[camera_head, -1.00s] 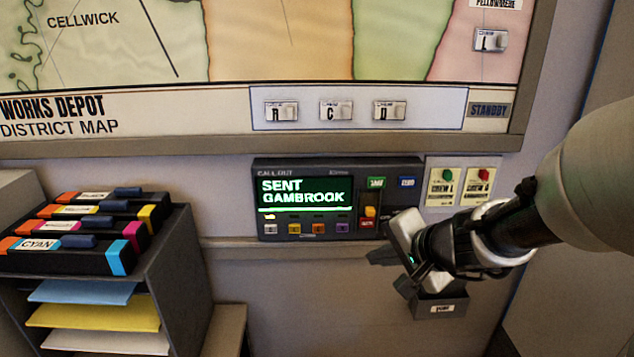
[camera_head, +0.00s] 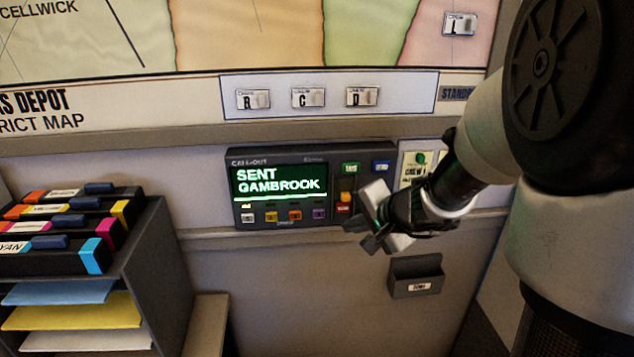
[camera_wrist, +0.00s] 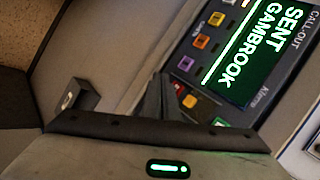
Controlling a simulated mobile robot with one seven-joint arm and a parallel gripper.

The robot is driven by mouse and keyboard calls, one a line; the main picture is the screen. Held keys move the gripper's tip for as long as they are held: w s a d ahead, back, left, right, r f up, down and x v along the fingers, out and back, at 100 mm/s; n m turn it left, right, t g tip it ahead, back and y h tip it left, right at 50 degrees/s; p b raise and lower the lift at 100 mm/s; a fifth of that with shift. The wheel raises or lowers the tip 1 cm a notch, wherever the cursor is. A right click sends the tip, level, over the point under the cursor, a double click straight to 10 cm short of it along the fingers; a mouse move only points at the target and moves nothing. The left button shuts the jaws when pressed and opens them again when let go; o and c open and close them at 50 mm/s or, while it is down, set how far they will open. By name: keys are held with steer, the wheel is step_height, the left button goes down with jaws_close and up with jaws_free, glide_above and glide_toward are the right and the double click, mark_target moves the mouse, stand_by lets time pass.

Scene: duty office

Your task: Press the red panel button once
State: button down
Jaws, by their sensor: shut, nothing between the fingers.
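The call-out panel (camera_head: 290,151) is a dark box on the wall; its green screen reads "SENT GAMBROOK". A small red button (camera_head: 343,209) sits at its lower right, below an orange-yellow control (camera_head: 346,197). My gripper (camera_head: 358,230) is shut and empty, in front of the wall just below and right of the red button. In the wrist view the dark fingers (camera_wrist: 160,97) point at the panel's lower edge, with the red button (camera_wrist: 176,87) partly showing right beside the fingertips. I cannot tell whether they touch.
Orange, yellow, purple and grey keys line the panel's bottom, with green (camera_head: 351,168) and blue (camera_head: 382,166) keys at upper right. A small wall holder (camera_head: 416,285) hangs below my gripper. A rack (camera_head: 150,270) of cartridges and paper stands at left. A map board (camera_head: 150,130) hangs above.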

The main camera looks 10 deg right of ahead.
steer(key=shift+w, duration=1.75)
steer(key=shift+w, duration=0.15)
stand_by(0.6)
steer(key=shift+w+b, duration=0.3)
steer(key=shift+b, duration=0.05)
steer(key=shift+w, duration=0.35)
stand_by(0.7)
steer(key=shift+s, duration=0.1)
steer(key=shift+s+b, duration=0.55)
steer(key=shift+s, duration=0.15)
steer(key=shift+s+b, duration=0.85)
steer(key=shift+s, duration=1.65)
